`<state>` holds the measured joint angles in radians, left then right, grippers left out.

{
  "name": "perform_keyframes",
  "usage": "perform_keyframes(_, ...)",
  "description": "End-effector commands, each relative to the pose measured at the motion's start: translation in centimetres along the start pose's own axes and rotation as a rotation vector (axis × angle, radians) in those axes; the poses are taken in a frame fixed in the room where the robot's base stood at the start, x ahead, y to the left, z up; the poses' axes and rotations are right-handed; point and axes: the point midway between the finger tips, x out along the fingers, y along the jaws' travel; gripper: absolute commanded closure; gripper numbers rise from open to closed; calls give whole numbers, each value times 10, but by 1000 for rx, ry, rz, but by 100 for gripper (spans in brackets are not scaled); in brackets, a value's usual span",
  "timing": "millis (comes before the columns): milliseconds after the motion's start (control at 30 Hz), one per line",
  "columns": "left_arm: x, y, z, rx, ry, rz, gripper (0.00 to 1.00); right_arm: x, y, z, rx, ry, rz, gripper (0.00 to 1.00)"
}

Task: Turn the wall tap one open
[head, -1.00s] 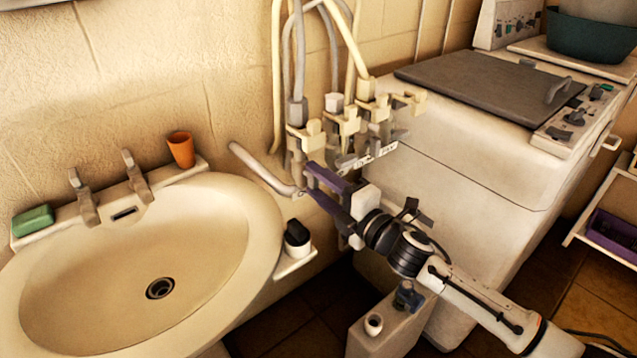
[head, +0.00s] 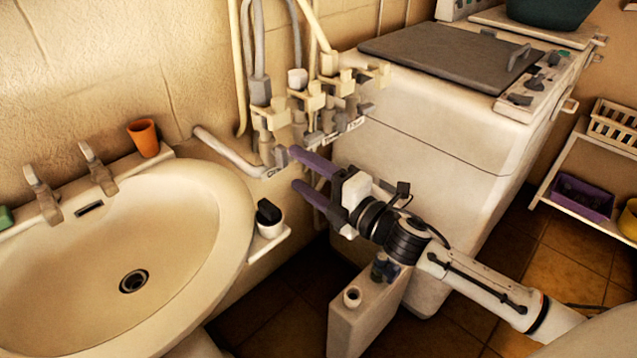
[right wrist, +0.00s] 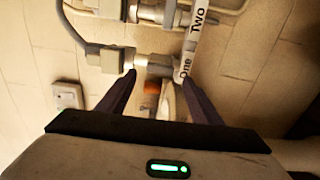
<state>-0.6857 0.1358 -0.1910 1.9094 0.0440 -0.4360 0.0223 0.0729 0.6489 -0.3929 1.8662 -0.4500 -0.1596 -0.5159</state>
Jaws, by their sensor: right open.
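Several cream-handled wall taps stand in a row on the wall pipes. Tap one seems to be the leftmost in the head view (head: 270,118). In the right wrist view a label strip (right wrist: 199,30) reads "One" and "Two". The tap level with "One" shows there as a grey block on a metal stem (right wrist: 112,60). My right gripper (head: 295,170) has purple fingers, is open and empty, and sits just below and right of the leftmost tap. In the right wrist view its fingertips (right wrist: 157,76) are near that stem; contact cannot be told. My left gripper is out of view.
A washbasin (head: 190,230) with an orange cup (head: 144,138) is at left. A washing machine (head: 430,130) stands close behind my right gripper. A narrow cream container (head: 365,315) stands below my right wrist. Hoses (head: 258,50) rise above the taps.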

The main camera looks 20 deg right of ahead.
Motion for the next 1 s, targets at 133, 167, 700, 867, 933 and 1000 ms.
perform_keyframes(133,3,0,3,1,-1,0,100,-28,-2,-1,0,1,-3,41)
perform_keyframes(167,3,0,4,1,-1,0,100,-32,-2,-1,-1,1,-3,41)
perform_keyframes(700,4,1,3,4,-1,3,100,-54,1,0,-1,1,1,41)
perform_keyframes(867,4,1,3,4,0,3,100,-54,0,0,-1,1,1,41)
perform_keyframes(933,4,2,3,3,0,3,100,-54,0,0,-1,1,1,41)
perform_keyframes(1000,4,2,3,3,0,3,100,-55,-4,-1,17,-3,-6,41)
